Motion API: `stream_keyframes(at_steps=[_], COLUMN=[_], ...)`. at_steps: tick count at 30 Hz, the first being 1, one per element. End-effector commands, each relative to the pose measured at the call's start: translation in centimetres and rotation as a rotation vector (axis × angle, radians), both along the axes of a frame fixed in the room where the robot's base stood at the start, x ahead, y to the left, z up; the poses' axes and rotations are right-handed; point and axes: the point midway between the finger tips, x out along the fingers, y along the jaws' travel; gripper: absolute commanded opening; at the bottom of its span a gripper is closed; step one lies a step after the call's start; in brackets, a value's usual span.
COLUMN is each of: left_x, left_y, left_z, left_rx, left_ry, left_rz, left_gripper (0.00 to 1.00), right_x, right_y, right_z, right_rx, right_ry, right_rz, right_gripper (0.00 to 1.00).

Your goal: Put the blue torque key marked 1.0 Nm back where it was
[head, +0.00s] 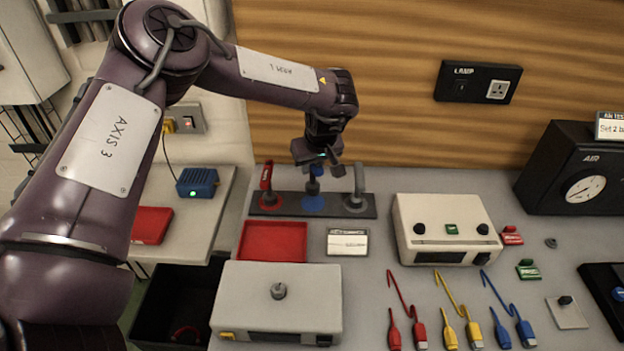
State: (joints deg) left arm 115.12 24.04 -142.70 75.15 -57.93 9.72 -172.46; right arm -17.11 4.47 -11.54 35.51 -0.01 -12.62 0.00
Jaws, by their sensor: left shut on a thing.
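The blue torque key (314,186) is upright at the middle of a dark key rack (283,206), over the rack's round blue spot (314,205). My left gripper (317,163) is shut on the key's top from above. I cannot tell whether the key's foot touches the rack. A red key (266,183) stands on the left spot and a grey key (358,184) on the right one. The 1.0 Nm mark is not legible. My right gripper is not in view.
A red tray (273,242) and a small label card (347,242) lie in front of the rack. A white box with a knob (277,299) stands nearer. A white control box (447,229) and coloured leads (450,313) are to the right. A wooden wall (400,120) rises close behind.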

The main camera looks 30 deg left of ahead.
Motion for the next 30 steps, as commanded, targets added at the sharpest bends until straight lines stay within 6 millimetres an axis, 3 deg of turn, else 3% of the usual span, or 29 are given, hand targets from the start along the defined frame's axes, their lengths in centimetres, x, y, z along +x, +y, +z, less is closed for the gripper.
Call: stream_keyframes(at_steps=[10, 23, 24, 28, 30], left_x=[0.0, 0.0, 0.0, 0.0, 0.0], left_y=[0.0, 0.0, 0.0, 0.0, 0.0], left_z=[-3.8, -4.6, -4.6, -4.6, -4.6], left_rx=[0.0, 0.001, 0.0, 0.0, 0.001], left_ry=[0.0, -0.002, -0.001, -0.001, -0.001], left_rz=[0.001, 0.001, 0.0, 0.0, 0.0], left_gripper=[0.0, 0.0, 0.27, 0.43, 0.43], right_x=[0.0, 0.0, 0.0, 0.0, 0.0], right_y=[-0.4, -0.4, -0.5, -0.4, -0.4], right_z=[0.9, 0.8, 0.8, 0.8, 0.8], right_rx=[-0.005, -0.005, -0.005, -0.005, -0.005], right_ry=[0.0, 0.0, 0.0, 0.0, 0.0], right_rz=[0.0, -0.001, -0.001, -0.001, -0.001], right_gripper=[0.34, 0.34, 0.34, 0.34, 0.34])
